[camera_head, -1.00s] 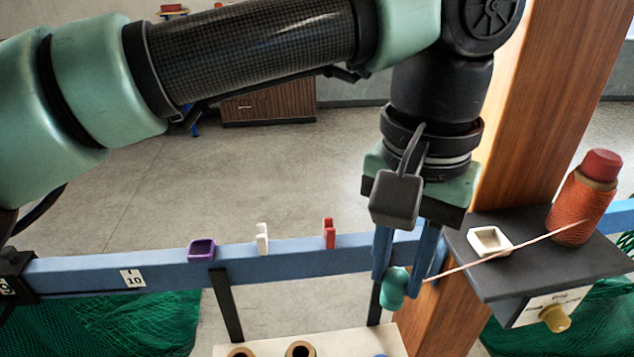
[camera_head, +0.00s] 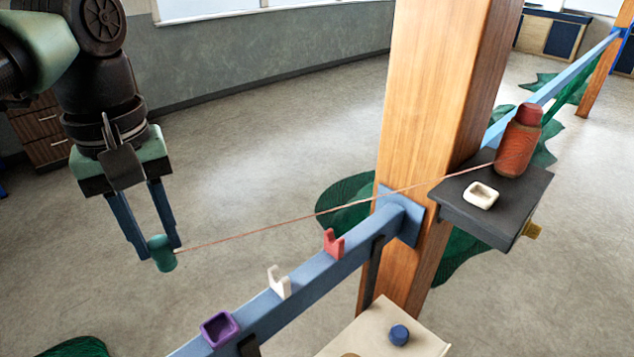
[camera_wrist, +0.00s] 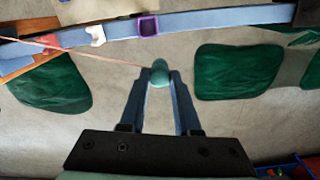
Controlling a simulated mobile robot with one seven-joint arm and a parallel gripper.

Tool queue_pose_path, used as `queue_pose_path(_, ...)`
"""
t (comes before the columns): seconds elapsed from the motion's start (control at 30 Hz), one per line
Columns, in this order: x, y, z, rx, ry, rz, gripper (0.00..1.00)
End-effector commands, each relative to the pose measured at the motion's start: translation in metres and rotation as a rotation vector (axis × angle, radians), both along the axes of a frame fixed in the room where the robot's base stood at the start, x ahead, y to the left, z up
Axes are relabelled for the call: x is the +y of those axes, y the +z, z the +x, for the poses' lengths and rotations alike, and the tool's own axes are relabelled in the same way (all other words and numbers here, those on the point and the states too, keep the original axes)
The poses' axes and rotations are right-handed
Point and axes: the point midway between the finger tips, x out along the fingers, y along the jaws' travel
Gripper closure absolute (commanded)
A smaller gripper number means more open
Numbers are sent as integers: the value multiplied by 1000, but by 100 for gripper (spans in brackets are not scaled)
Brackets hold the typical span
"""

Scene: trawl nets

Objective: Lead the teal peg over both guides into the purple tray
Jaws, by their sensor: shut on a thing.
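My gripper (camera_head: 162,252) is shut on the teal peg (camera_head: 161,254), held in the air left of the blue rail. The peg also shows between the fingertips in the wrist view (camera_wrist: 159,73). An orange thread (camera_head: 330,210) runs from the peg to the orange spool (camera_head: 518,145). The red guide (camera_head: 334,244) and the white guide (camera_head: 279,282) stand on the rail. In the head view the thread passes above and behind both guides, and I cannot see it in either. The purple tray (camera_head: 220,330) sits nearer on the rail and looks empty.
The blue rail (camera_head: 310,280) joins a wooden post (camera_head: 440,110). A dark shelf (camera_head: 500,220) on the post bears the spool and a small white tray (camera_head: 481,195). A pale board (camera_head: 375,335) with a blue piece lies below. Floor around the gripper is clear.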

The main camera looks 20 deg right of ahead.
Motion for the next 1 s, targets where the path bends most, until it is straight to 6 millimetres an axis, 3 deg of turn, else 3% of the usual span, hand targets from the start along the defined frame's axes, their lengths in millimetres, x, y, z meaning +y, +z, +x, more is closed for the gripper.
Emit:
queue_pose_path(0.03,-23,2,13,4,-10,-3,100)
queue_pose_path(0.1,-50,-1,29,5,-12,-3,100)
queue_pose_path(0.3,-135,-19,59,5,-22,0,100)
queue_pose_path(0.5,-220,-44,63,4,-35,3,100)
queue_pose_path(0.6,-252,-55,59,2,-41,4,100)
queue_pose_path(0.8,-285,-69,50,1,-51,2,100)
queue_pose_path(1.0,-283,-73,48,-1,-51,1,100)
